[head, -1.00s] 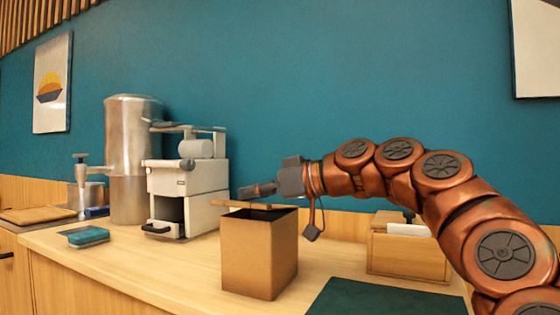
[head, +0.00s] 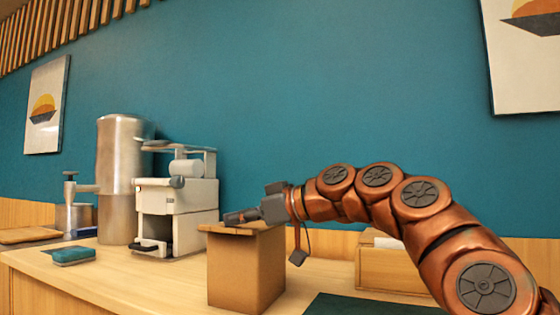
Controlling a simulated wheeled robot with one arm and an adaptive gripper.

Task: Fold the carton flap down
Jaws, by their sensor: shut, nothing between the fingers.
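The carton (head: 246,268) is a brown open-top box standing upright on the counter. Its flap (head: 232,230) shows as a thin brown panel at the top edge, lying roughly level. My gripper (head: 232,218) is shut and empty, pointing left just above the flap at the carton's top. I cannot tell whether the fingertips touch the flap. The carton's inside is hidden from this angle.
A white machine (head: 176,205) and a steel cylinder (head: 120,180) stand left of the carton. A teal sponge-like block (head: 74,256) lies on the counter (head: 130,285). A wooden box (head: 392,266) and a dark green mat (head: 365,306) are at right.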

